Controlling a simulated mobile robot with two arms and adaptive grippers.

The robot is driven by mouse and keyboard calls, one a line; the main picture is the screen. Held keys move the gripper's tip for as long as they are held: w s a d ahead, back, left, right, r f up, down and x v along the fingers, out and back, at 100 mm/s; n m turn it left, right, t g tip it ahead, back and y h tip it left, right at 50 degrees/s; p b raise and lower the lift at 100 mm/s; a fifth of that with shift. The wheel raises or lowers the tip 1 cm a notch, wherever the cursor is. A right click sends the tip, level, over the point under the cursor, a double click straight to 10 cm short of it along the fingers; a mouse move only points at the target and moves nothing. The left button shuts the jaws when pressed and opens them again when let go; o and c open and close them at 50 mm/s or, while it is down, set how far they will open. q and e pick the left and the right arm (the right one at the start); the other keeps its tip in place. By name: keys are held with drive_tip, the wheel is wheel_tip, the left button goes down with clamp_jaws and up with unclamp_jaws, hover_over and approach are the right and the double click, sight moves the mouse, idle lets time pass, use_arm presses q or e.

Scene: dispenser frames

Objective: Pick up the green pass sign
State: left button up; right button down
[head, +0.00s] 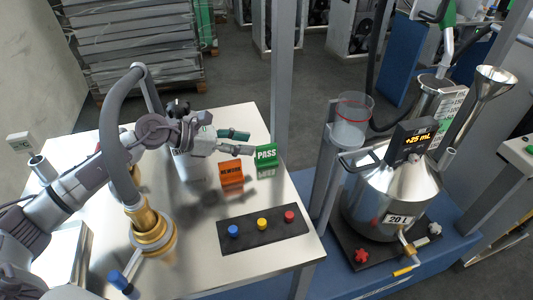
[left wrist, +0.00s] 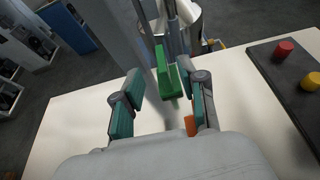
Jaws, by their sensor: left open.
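The green pass sign (head: 266,157) stands on the white table near its far right edge, with "PASS" in white letters facing the head camera. In the left wrist view the green sign (left wrist: 168,74) stands ahead, between and beyond the fingertips. My left gripper (head: 243,142) reaches in from the left, close to the left side of the sign. Its teal fingers (left wrist: 158,98) are apart with nothing between them. The right gripper is not in view.
An orange sign (head: 231,173) stands just left of the green one; its edge shows beside the right finger in the wrist view (left wrist: 190,125). A black button panel (head: 262,230) lies in front. A brass-based pipe (head: 152,232) stands left. A grey post (head: 283,75) rises behind the table.

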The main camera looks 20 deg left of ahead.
sight(265, 146)
use_arm(q)
drive_tip(key=p+x, duration=0.1)
drive_tip(key=x, duration=0.6)
drive_tip(key=shift+a, duration=0.1)
drive_tip(key=shift+s, duration=0.1)
clamp_jaws()
